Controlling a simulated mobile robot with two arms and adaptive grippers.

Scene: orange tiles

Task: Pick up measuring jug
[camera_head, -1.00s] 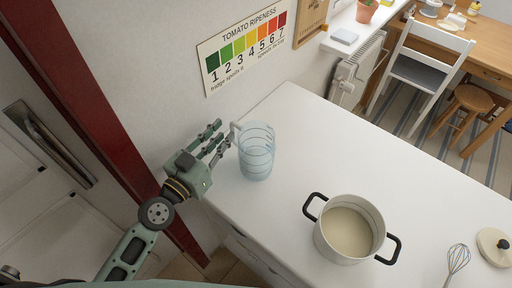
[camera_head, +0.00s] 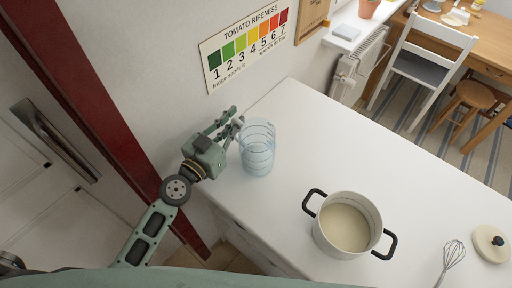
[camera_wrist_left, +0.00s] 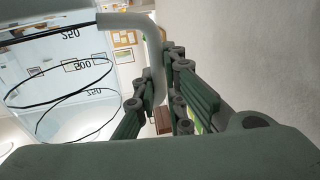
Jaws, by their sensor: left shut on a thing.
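The measuring jug (camera_head: 258,152) is a clear, bluish cylinder with dark rings, upright at the far left of the white counter. In the left wrist view the jug (camera_wrist_left: 60,85) fills the left side, with volume marks on its wall. Its pale handle (camera_wrist_left: 152,50) passes between the fingers. My left gripper (camera_head: 232,122) is shut on the handle, and it also shows in the left wrist view (camera_wrist_left: 163,100). I cannot tell whether the jug's base touches the counter. My right gripper does not show.
A cream pot (camera_head: 345,226) with black handles stands on the white counter (camera_head: 310,150). A whisk (camera_head: 449,262) and a round lid (camera_head: 492,243) lie at the right. The wall with the ripeness chart (camera_head: 248,45) is close behind my left gripper.

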